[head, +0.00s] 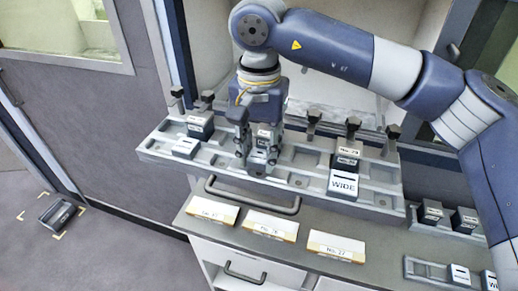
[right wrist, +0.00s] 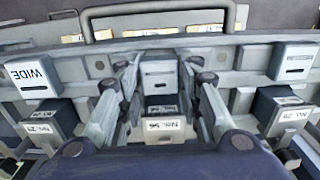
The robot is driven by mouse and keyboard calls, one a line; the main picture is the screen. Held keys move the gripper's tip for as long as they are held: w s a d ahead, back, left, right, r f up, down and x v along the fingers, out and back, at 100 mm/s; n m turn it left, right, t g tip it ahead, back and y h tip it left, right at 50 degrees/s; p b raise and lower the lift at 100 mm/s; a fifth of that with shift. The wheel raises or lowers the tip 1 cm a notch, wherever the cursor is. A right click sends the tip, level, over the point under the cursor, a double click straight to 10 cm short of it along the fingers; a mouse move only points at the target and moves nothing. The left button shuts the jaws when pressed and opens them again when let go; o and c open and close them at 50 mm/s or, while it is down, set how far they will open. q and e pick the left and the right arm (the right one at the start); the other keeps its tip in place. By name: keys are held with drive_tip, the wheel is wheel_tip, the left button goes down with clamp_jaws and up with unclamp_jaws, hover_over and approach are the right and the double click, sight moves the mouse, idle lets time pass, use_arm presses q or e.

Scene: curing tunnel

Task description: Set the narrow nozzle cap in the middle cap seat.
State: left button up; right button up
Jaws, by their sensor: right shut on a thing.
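My right gripper (head: 258,157) is over the middle of the long grey rack (head: 380,195), pointing down. In the right wrist view its fingers (right wrist: 160,82) are shut on the narrow nozzle cap (right wrist: 158,75), a pale block with a thin dark slot. The cap is at the middle seat, between the other two front caps. The fingers hide the seat, so I cannot tell whether the cap touches it. A WIDE cap (head: 343,186) sits to the right on the rack, and another slotted cap (head: 186,147) sits to the left. My left gripper is not in view.
Numbered dark blocks (head: 347,157) stand behind the caps along the rack, with black-topped clamps (head: 313,120). Labelled cards (head: 336,246) lie on the counter in front. More blocks stand at the right (head: 432,213). A dark device (head: 57,213) lies on the floor at left.

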drive_tip(key=shift+f+b, duration=0.8)
drive_tip(key=shift+f, duration=0.15)
drive_tip(key=o, duration=1.2)
drive_tip(key=shift+o, duration=0.2)
drive_tip(key=shift+r, duration=0.15)
